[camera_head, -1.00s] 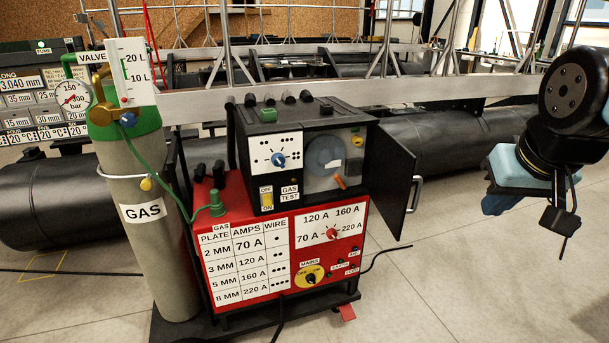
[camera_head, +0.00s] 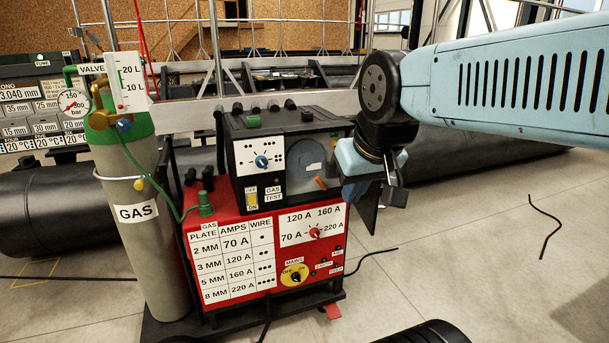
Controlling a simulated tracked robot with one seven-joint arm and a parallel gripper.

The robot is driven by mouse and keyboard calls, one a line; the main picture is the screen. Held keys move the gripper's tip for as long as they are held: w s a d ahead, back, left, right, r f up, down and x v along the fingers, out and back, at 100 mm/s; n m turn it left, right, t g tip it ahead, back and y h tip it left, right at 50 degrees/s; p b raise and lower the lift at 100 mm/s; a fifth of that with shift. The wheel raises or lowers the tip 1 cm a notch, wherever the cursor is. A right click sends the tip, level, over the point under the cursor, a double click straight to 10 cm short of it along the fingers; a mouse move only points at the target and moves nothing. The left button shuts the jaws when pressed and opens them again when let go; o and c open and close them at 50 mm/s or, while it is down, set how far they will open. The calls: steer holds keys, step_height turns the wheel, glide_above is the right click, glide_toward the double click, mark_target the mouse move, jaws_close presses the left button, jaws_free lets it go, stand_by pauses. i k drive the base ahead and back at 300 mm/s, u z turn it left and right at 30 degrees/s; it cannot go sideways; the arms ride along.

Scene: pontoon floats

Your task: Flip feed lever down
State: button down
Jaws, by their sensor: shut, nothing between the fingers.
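The feed unit is a black box (camera_head: 240,128) on top of the red welding machine. An orange lever (camera_head: 320,183) sticks out at the lower right of its open wire compartment, below the dark round spool (camera_head: 307,165), and tilts down to the right. I take it to be the feed lever. My gripper (camera_head: 352,190) hangs just right of the lever, in front of the compartment's right edge. A gap shows between them in the picture; the depth is unclear. Its fingers are shut and empty, their tips hard to make out. It hides much of the open black door (camera_head: 367,218).
The red machine (camera_head: 225,230) carries dials and a label table. A grey gas cylinder (camera_head: 140,235) stands at left. Dark pipes lie behind. The floor (camera_head: 480,240) at right is mostly clear, with a cable.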

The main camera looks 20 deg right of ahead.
mark_target(317, 178)
steer(key=u, duration=0.05)
steer(key=i, duration=1)
steer(key=z, duration=0.05)
